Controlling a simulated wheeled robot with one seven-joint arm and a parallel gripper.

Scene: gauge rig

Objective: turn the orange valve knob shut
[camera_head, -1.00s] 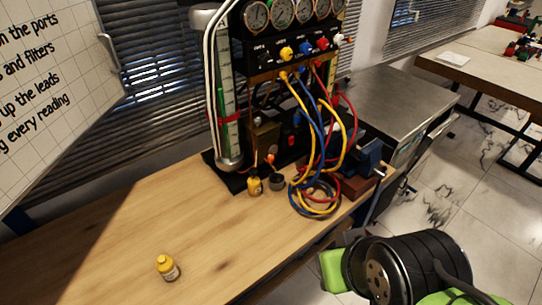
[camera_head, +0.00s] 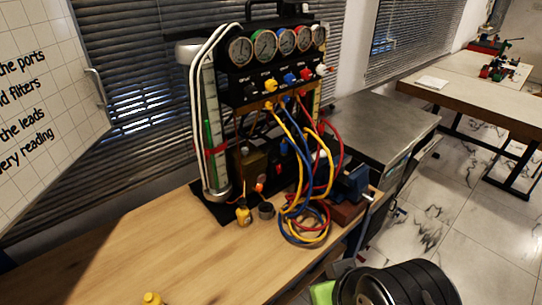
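The gauge rig (camera_head: 268,85) stands at the back of the wooden bench, with a row of round dials along its top. A small orange-red knob-like part (camera_head: 259,186) shows low on the rig's front, beside a dark brass-coloured box. It is too small to tell for certain that it is the orange valve knob, or how far it is turned. A black and green piece of my own arm shows at the bottom right edge. My gripper is not in view.
Yellow, blue and red hoses (camera_head: 303,215) hang from the rig and coil on the bench. A blue vise (camera_head: 355,184) is at right. The bench's left front (camera_head: 185,255) is mostly clear.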

